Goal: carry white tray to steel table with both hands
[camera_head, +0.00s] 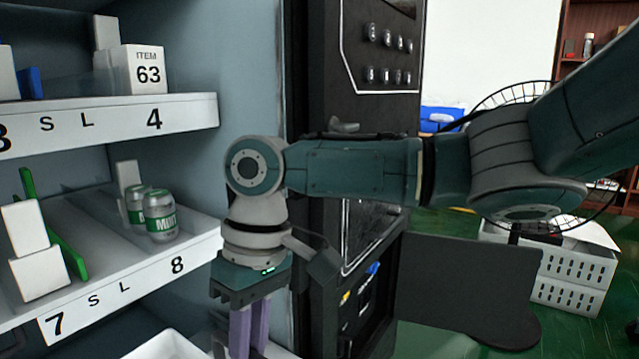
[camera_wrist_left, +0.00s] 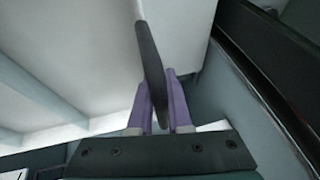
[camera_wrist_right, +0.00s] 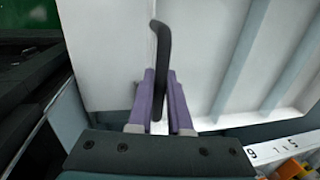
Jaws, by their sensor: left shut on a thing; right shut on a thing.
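The white tray (camera_head: 165,347) shows only at the bottom edge of the head view, in front of the shelving; most of it is out of frame. My right gripper (camera_head: 248,328) points down at its right side. In the right wrist view, the purple fingers of my right gripper (camera_wrist_right: 160,92) are shut on a dark curved handle (camera_wrist_right: 160,45) in front of a white surface. In the left wrist view, my left gripper (camera_wrist_left: 159,92) is shut on a similar dark handle (camera_wrist_left: 149,45). My left gripper is outside the head view. I cannot make out the steel table.
White shelves (camera_head: 130,283) with labels 4, 7 and 8 hold cans (camera_head: 161,222) and boxes on the left. A dark machine (camera_head: 375,60) stands behind my right arm. White crates (camera_head: 575,270) stand on the green floor (camera_head: 430,335) at right.

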